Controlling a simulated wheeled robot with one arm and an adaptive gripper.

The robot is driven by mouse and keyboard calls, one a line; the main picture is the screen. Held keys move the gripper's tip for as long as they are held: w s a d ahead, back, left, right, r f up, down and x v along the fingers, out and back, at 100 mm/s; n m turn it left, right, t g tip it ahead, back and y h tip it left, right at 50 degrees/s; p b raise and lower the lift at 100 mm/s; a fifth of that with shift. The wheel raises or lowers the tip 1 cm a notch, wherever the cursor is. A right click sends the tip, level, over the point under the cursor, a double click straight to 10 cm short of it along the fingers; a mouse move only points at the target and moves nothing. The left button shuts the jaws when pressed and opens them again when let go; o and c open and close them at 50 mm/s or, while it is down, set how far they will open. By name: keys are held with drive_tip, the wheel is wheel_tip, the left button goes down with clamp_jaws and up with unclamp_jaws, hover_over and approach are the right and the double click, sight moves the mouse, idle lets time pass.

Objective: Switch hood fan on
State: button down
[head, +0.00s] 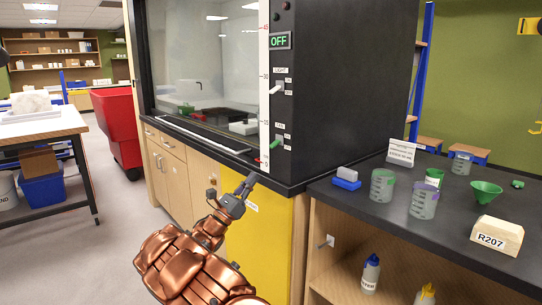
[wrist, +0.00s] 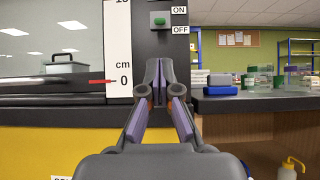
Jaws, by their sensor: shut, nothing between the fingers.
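The fume hood has a black side post (head: 335,90) with a lit green display (head: 279,40) reading OFF. Below it is a switch with a pale lever (head: 276,89), and lower down a switch with a green lever (head: 275,143). Their small labels are hard to read in the head view. The green switch (wrist: 158,21) also shows in the wrist view, with ON printed above OFF at its right. My gripper (head: 249,182) is in front of the hood's lower edge, below the green switch and apart from it. In the wrist view its fingers (wrist: 159,80) are together and empty.
A white centimetre scale (wrist: 118,45) runs up the hood front, with a red pointer (wrist: 102,81) at 0. A yellow cabinet door (head: 262,240) is below. The right-hand black counter (head: 455,215) holds beakers, a funnel and a blue-based block (head: 346,179).

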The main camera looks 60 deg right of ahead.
sight(275, 144)
drive_tip(key=shift+g, duration=0.3)
drive_tip(key=x, duration=1)
drive_tip(key=shift+s+b, duration=0.1)
drive_tip(key=shift+b, duration=0.3)
drive_tip(key=shift+r, duration=0.1)
